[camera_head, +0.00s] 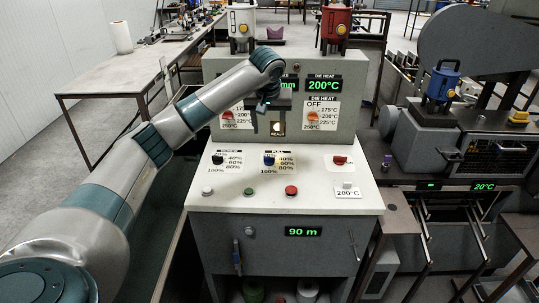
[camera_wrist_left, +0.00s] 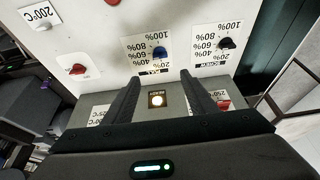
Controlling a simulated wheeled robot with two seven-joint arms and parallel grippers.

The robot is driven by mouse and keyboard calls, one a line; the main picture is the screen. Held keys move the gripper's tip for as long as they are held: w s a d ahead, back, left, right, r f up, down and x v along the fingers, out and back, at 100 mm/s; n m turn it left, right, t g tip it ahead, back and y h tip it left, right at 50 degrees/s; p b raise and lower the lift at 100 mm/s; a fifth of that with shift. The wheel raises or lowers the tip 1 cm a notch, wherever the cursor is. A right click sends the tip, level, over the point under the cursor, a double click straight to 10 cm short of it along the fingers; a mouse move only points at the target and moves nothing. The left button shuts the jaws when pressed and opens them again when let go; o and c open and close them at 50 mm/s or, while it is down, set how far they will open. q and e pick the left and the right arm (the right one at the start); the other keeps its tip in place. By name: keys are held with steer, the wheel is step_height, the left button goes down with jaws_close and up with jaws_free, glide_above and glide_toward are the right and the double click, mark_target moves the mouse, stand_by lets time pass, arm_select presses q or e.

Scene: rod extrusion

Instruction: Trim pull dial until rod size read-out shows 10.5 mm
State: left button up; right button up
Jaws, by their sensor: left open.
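The pull dial is a blue knob (camera_head: 268,160) on the sloped panel, beside a white percentage scale; this blue knob (camera_wrist_left: 159,53) also shows upside down in the wrist view, above the fingertips. The rod size read-out (camera_head: 288,86) is mostly hidden behind my left arm; only green "mm" shows, so its number cannot be read. My left gripper (camera_head: 268,112) is open and empty in front of the upright panel, above the blue knob and apart from it. In the left wrist view its two fingers (camera_wrist_left: 160,78) stand apart, with a lit lamp (camera_wrist_left: 157,100) between them. My right gripper is in neither view.
A black screw dial (camera_head: 218,160) sits left of the blue knob and a red knob (camera_head: 340,160) to its right. White, green and red buttons (camera_head: 291,190) line the front edge. Die heat (camera_head: 324,85) reads 200°C; a lower display (camera_head: 303,232) reads 90 m.

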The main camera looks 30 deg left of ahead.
mark_target(269, 163)
arm_select(q)
steer(key=p+x, duration=0.4)
steer(key=x, duration=1.2)
steer(key=shift+f, duration=0.35)
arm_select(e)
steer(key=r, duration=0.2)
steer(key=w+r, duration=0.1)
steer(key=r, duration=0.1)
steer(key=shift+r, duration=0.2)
arm_select(q)
steer(key=c, duration=1.1)
